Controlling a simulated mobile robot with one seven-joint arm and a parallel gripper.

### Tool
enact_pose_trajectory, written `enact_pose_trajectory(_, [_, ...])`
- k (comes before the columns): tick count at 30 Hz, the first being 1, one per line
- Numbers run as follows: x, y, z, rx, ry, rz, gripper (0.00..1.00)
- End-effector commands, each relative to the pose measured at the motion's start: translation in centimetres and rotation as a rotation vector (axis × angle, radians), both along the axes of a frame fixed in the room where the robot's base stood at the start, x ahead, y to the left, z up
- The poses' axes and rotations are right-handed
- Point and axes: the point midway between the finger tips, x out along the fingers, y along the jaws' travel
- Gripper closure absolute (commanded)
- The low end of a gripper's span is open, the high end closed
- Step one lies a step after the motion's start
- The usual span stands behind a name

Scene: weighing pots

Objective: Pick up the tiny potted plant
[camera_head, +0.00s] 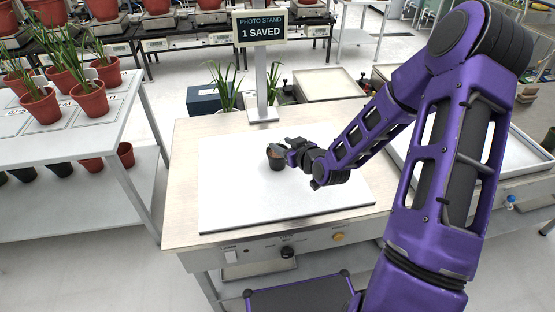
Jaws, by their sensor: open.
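A tiny pot (276,160), dark with a brownish rim, stands on the white board (230,210) of the table in front of me. What grows in it is too small to make out. My purple arm reaches in from the right. My gripper (282,150) is at the pot's upper right side, with its dark fingers close to the rim. The fingers are open. I cannot tell whether they touch the pot or stand around it.
A photo stand sign (260,28) reading "1 SAVED" rises behind the board. A bench (70,150) at left holds several terracotta pots. Grey trays (325,84) stand behind and to the right. The board's front and left are clear.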

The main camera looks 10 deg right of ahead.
Motion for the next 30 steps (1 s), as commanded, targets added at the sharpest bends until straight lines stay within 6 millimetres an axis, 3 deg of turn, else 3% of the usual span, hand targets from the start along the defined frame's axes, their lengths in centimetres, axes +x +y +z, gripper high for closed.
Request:
enact_pose_trajectory(7, [1.5,0.7,-0.9,0.002,0.001,0.0,0.5])
enact_pose_trajectory(16, [4.8,2.0,-2.8,0.001,-0.001,0.001,0.5])
enact_pose_trajectory(24, [5.0,2.1,-2.9,0.0,0.0,0.0,0.5])
enact_pose_trajectory(30, [5.0,2.1,-2.9,-0.001,0.0,0.0,0.85])
